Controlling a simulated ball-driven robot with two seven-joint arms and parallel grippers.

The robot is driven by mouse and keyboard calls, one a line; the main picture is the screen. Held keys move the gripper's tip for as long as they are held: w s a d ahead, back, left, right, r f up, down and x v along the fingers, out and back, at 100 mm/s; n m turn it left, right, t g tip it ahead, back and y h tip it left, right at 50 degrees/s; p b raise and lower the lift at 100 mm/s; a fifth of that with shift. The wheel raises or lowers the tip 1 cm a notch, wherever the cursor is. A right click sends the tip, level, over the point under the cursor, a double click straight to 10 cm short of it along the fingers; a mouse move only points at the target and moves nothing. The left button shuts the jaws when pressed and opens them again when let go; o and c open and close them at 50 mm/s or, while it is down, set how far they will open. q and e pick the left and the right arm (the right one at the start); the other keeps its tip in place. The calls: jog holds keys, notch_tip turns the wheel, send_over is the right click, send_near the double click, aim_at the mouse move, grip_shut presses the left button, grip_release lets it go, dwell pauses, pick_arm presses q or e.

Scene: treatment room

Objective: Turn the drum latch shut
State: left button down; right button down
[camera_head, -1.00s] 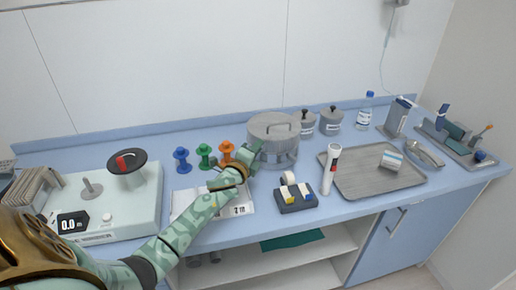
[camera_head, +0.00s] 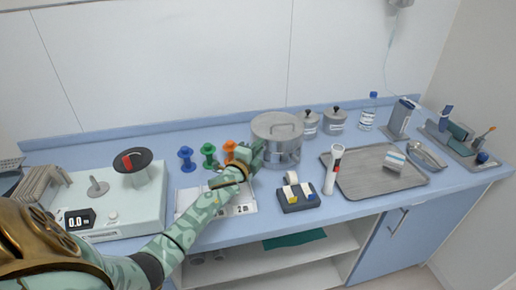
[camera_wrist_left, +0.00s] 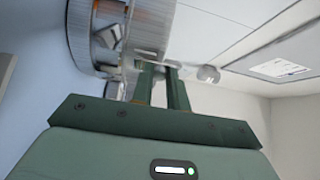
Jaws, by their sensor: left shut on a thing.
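The steel drum (camera_head: 277,153), a round metal pot with a flat lid and a handle on top, stands near the middle of the counter. My left gripper (camera_head: 256,153) is at the drum's left front side. In the left wrist view the drum's curved wall (camera_wrist_left: 88,38) fills the upper left, and the two green fingers (camera_wrist_left: 160,72) reach up against its fittings. They are shut on a small part there, which I take for the drum latch; the fingers mostly hide it. My right gripper is in neither view.
Blue, green and orange spools (camera_head: 208,154) stand left of the drum. Two small lidded pots (camera_head: 334,121) stand behind. A scale (camera_head: 120,205) is at left.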

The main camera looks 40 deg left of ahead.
pick_arm(q)
jog(key=c, duration=1.4)
grip_release()
jog(key=shift+o, duration=0.2)
jog(key=s+d+p, duration=0.2)
jog(key=s, duration=1.4)
jog(key=shift+d, duration=0.15)
jog(key=shift+s+f, duration=0.1)
